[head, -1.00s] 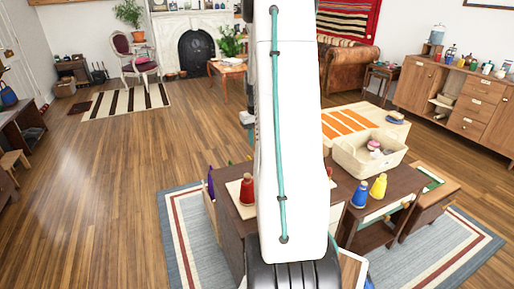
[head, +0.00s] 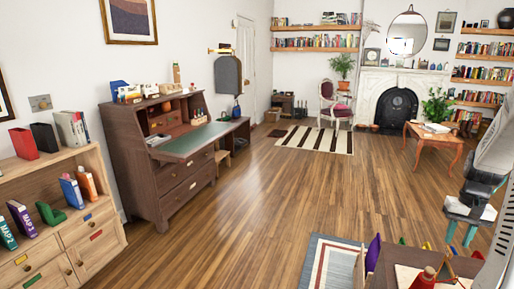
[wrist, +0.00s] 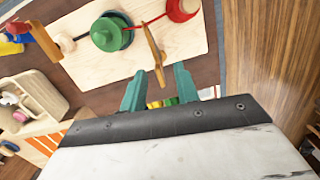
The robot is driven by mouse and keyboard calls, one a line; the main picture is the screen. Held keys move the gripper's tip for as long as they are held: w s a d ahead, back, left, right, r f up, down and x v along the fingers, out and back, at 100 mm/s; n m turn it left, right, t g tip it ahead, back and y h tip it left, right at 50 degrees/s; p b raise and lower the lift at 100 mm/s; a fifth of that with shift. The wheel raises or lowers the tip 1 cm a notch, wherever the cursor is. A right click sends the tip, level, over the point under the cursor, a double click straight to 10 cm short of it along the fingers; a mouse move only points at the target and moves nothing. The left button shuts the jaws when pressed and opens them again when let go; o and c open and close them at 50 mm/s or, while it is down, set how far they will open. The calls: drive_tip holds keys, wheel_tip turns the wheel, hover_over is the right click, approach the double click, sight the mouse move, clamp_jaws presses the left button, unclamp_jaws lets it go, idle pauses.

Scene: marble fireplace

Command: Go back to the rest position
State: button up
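My gripper (head: 461,233) shows at the right edge of the head view, above the dark table, with its teal fingers pointing down. In the wrist view my gripper (wrist: 160,86) has its two teal fingers apart, with nothing seen held between them. A pale wooden board (wrist: 95,68) lies beyond the fingertips, with a green spool-like piece (wrist: 110,32) and a red piece (wrist: 182,8) on it. Most of my arm is out of the head view.
A brown desk (head: 165,190) with a green top stands at the left, beside a low bookcase (head: 75,215). The wooden floor (head: 270,180) in the middle is clear. A small table (head: 435,137) stands before the fireplace (head: 395,108). A red cone (head: 425,280) is at the lower right.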

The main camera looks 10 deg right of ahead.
drive_tip(key=s+a+r+n, duration=0.15)
drive_tip(key=a+r, duration=0.45)
drive_tip(key=a, duration=0.6)
drive_tip(key=s+a+r+n, duration=0.15)
drive_tip(key=a+r, duration=0.35)
drive_tip(key=a, duration=0.8)
drive_tip(key=s+a+r+n+t, duration=0.1)
drive_tip(key=s+a, duration=0.3)
drive_tip(key=a, duration=0.4)
drive_tip(key=s+a+r+n+t+h, duration=0.1)
drive_tip(key=s+a+r+n, duration=0.3)
drive_tip(key=a, duration=0.5)
drive_tip(key=shift+s, duration=0.65)
